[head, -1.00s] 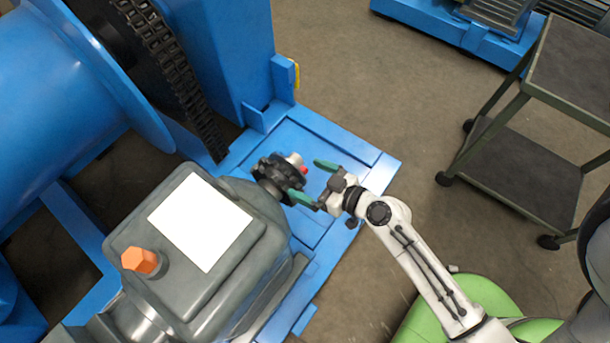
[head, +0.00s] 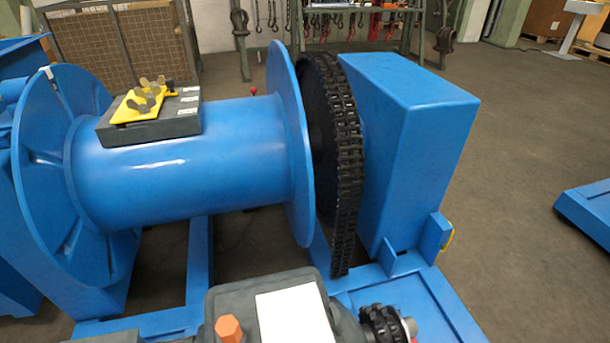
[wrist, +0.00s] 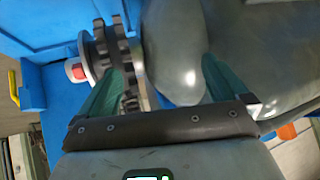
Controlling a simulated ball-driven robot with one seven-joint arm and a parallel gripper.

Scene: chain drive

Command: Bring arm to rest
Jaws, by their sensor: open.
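My gripper (wrist: 160,92) shows in the wrist view with its two green fingers spread wide and nothing held between them. The dark toothed sprocket (wrist: 112,55) on the grey motor's shaft is just beyond the left finger; I cannot tell whether they touch. The rounded grey motor housing (wrist: 175,40) lies beyond the gap between the fingers. In the head view the arm and gripper are out of sight. The sprocket (head: 382,326) and the motor housing (head: 222,295) sit at the bottom edge there.
A blue drum (head: 180,165) with a large chain wheel (head: 325,130) stands behind the motor, its chain (head: 346,190) hanging down. A grey box with yellow parts (head: 150,115) lies on the drum. A blue housing (head: 415,140) stands right of it. Open floor (head: 530,130) lies further right.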

